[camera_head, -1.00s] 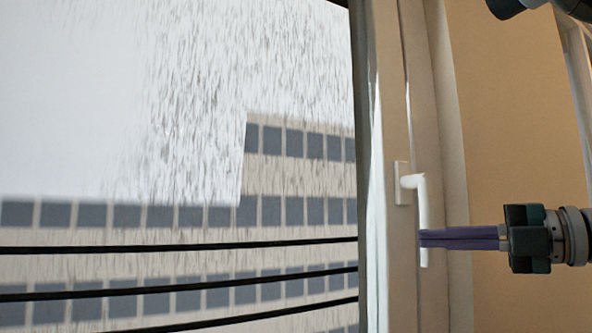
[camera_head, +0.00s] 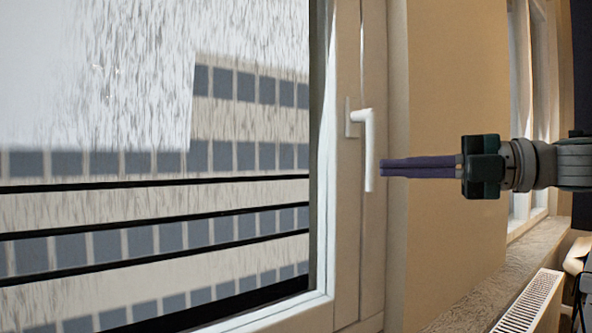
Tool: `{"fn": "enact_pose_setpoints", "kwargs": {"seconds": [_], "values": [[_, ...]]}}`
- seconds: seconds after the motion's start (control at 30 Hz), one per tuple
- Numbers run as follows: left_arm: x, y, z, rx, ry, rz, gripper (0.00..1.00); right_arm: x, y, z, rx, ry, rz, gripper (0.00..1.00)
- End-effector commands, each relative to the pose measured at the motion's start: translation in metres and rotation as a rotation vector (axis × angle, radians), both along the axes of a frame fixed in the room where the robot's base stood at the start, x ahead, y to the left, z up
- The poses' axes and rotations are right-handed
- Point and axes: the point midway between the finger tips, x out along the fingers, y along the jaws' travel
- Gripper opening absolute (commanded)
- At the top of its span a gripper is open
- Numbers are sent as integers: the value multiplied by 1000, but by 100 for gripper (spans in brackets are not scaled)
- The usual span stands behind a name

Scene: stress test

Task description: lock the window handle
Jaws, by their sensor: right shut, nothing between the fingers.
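The white window handle (camera_head: 369,150) is on the frame at the right of the window, in the head view. Its short neck comes out of a base plate and its lever hangs straight down. My right gripper (camera_head: 382,167) comes in from the right with its purple fingers level and shut, with nothing between them. The fingertips are just to the right of the lever's lower half, with a small gap in the picture. I cannot tell the depth between them. My left gripper is out of view.
The window pane (camera_head: 130,110) fills the left, with a building and dark horizontal bars outside. An orange-tan wall (camera_head: 450,80) lies right of the frame. A stone sill (camera_head: 490,290) and a white radiator (camera_head: 530,305) are at lower right.

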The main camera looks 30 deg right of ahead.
Motion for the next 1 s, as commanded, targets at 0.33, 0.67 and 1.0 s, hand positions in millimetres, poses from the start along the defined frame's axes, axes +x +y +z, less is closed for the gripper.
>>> {"fn": "enact_pose_setpoints", "kwargs": {"seconds": [0.33,0.67,1.0], "values": [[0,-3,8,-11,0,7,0,-32,-22,2,0,0,0,0],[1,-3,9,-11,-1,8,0,-49,-34,1,-2,-1,1,0],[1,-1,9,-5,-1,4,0,-49,-34,1,-2,-1,2,0]]}}
